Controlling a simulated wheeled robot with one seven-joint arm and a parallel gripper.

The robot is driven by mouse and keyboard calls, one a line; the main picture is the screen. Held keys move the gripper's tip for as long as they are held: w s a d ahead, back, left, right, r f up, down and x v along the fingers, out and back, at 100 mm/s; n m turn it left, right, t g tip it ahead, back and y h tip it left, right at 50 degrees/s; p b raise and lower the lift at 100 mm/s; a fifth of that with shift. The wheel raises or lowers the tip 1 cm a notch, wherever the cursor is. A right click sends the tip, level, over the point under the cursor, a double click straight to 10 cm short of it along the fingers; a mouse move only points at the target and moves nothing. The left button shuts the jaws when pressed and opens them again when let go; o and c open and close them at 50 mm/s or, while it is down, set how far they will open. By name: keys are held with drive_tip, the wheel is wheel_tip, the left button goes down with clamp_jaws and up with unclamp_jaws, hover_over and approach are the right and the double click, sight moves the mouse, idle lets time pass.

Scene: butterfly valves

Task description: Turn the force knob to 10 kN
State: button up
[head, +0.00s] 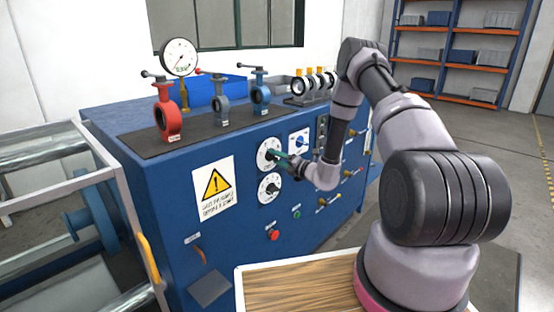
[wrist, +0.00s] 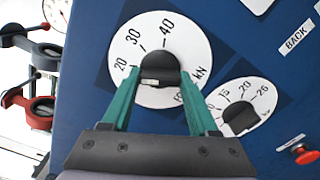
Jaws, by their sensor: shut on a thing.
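The force dial (head: 264,160) is the upper white disc on the blue panel. In the wrist view its plate (wrist: 190,45) shows 20, 30, 40 and "kN"; part of its label and lower numbers are hidden by my fingers. The black force knob (wrist: 158,68) sits at its centre, with a small pale mark low on its face. I cannot tell exactly which number the knob points to. My gripper (wrist: 160,72) is shut on this knob, one teal finger at each side. In the head view my gripper (head: 279,156) reaches the dial from the right.
A second dial (head: 270,187) with a black knob sits just below, close to my right finger in the wrist view (wrist: 255,95). A red button (head: 274,235) and a warning sign (head: 214,186) are on the panel. Red and blue valves stand on top.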

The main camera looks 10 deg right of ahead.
drive_tip(key=n, duration=0.4)
drive_tip(key=shift+f+n, duration=0.1)
drive_tip(key=shift+n, duration=2.1)
drive_tip(key=o, duration=1.4)
drive_tip(key=shift+s+d, duration=0.1)
drive_tip(key=v, duration=1)
drive_tip(key=shift+s+d, duration=0.2)
drive_tip(key=shift+s, duration=0.05)
